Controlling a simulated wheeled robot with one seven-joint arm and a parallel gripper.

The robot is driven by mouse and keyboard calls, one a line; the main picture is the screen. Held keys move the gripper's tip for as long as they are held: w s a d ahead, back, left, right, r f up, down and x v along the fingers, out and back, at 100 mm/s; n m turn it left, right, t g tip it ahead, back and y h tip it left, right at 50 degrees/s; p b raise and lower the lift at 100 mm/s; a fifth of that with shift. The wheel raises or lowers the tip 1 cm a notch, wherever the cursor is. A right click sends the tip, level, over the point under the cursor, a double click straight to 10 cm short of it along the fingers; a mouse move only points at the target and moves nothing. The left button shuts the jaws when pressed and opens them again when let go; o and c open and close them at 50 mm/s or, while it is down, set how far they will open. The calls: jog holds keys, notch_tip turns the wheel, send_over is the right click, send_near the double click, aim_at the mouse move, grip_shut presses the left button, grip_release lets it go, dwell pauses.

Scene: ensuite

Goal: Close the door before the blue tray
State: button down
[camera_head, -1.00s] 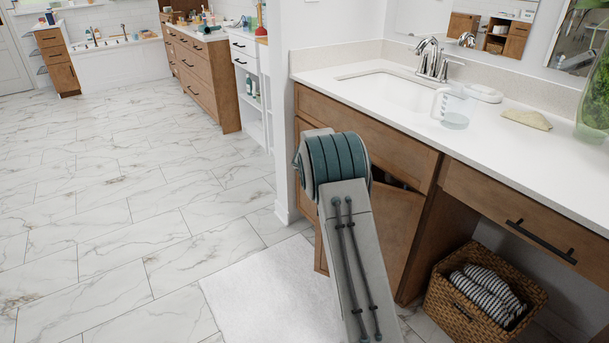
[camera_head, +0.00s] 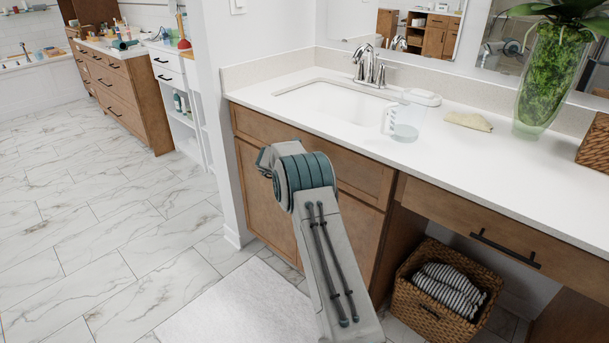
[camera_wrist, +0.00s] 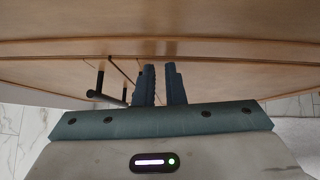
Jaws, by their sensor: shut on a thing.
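The sink cabinet's right door (camera_head: 361,235) now looks flush with the cabinet front, with no dark gap along its top. The left door (camera_head: 262,195) also looks shut. The meeting edges of the doors are hidden behind my arm in the head view. In the wrist view my gripper (camera_wrist: 161,78) is close against the wooden door front (camera_wrist: 235,76), its fingers nearly together on the door's handle, which they largely hide. Another black bar handle (camera_wrist: 101,80) stands just left of the fingers, past a seam. No blue tray is in view.
A white counter (camera_head: 300,103) with a sink and a clear jug (camera_head: 405,118) lies above. A wicker basket (camera_head: 440,295) with striped cloth stands at right under the counter. A wall end (camera_head: 228,150) is at left. Tiled floor (camera_head: 120,240) and a white mat (camera_head: 240,310) are clear.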

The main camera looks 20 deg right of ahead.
jog(key=shift+w+d+r, duration=0.2)
jog(key=shift+d+r, duration=0.15)
jog(key=shift+d, duration=0.1)
jog(key=shift+a, duration=0.15)
